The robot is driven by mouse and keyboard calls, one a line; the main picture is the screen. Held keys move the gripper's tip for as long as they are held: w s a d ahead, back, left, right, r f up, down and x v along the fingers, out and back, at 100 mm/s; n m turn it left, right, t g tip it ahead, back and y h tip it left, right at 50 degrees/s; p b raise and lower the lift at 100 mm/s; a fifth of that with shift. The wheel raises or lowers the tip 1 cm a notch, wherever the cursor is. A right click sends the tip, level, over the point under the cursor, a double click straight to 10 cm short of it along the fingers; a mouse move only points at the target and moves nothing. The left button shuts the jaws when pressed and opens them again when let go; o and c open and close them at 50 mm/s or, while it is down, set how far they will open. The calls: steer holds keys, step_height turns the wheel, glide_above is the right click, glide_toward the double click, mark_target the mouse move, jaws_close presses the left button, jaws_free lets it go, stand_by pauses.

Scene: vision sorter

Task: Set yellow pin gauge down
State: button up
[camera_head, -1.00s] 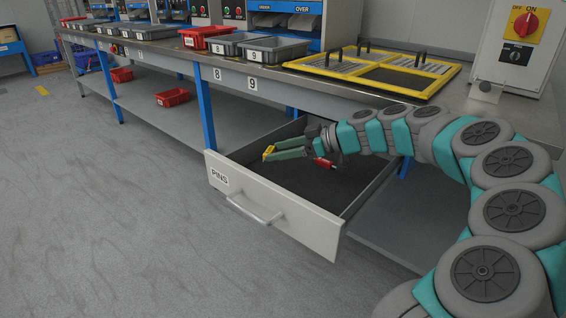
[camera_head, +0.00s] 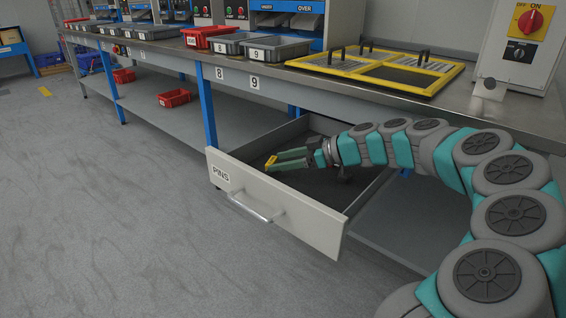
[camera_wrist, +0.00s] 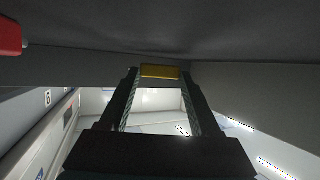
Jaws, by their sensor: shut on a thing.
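The yellow pin gauge (camera_head: 271,162) is between the fingertips of my gripper (camera_head: 278,161), which is shut on it. In the wrist view the gauge (camera_wrist: 160,72) spans the gap between the two finger ends as a yellow bar. My gripper reaches into the open PINS drawer (camera_head: 285,214), with the gauge close behind its front panel toward the left. The wrist view shows the drawer's dark floor close by at the top. I cannot tell whether the gauge touches the floor.
A red piece (camera_wrist: 10,36) lies at the left edge of the wrist view; my arm hides it in the head view. A yellow-framed tray (camera_head: 440,88), grey bins (camera_head: 272,54) and a red bin (camera_head: 205,42) stand on the bench above. The floor before the drawer is clear.

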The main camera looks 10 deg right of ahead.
steer(key=shift+s+a+f, duration=0.1)
steer(key=shift+f, duration=0.4)
steer(key=o, duration=1.3)
steer(key=shift+f+b, duration=0.25)
steer(key=shift+b, duration=0.1)
steer(key=shift+o, duration=0.2)
steer(key=shift+r+p, duration=0.8)
steer(key=shift+p, duration=0.45)
steer(key=v, duration=0.7)
steer(key=shift+d+r, duration=0.3)
